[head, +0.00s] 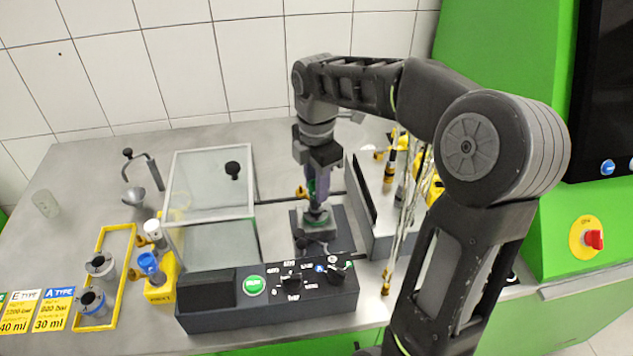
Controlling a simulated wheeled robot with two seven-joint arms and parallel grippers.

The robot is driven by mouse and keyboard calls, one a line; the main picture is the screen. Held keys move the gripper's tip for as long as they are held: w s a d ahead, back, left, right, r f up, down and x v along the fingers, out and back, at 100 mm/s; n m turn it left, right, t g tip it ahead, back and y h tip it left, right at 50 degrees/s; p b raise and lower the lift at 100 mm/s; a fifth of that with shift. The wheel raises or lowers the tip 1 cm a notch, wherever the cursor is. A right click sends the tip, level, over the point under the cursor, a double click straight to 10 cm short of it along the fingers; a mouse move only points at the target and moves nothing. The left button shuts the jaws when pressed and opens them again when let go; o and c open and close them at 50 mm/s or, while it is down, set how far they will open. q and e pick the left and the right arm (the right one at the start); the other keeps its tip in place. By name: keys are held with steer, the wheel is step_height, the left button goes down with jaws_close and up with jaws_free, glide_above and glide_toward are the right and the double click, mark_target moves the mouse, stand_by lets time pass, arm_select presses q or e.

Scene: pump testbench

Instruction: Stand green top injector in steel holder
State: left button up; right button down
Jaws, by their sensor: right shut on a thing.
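My right gripper (317,180) points down over the middle of the bench and is shut on the green top injector (312,188). Only a small green part shows between and beside the fingers; the rest is hidden. Directly below is a dark fixture with a round grey metal seat (316,217); I cannot tell whether the injector touches it. In the yellow frame at the left stand a grey steel holder (100,266) with a black top and a second one with a blue band (92,301). No injector shows in either. My left gripper is not in view.
A clear-lidded box (208,200) stands left of the gripper, behind a black control panel (268,292). A yellow block (160,285) holds blue- and white-topped parts. A grey rack (372,215) with hanging lines is at right.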

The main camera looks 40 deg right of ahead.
steer(key=shift+f+b, duration=0.3)
steer(key=shift+f, duration=0.25)
stand_by(0.7)
steer(key=c, duration=1)
jaws_free()
steer(key=shift+c, duration=0.2)
steer(key=shift+r+p, duration=2.9)
steer(key=shift+r, duration=0.6)
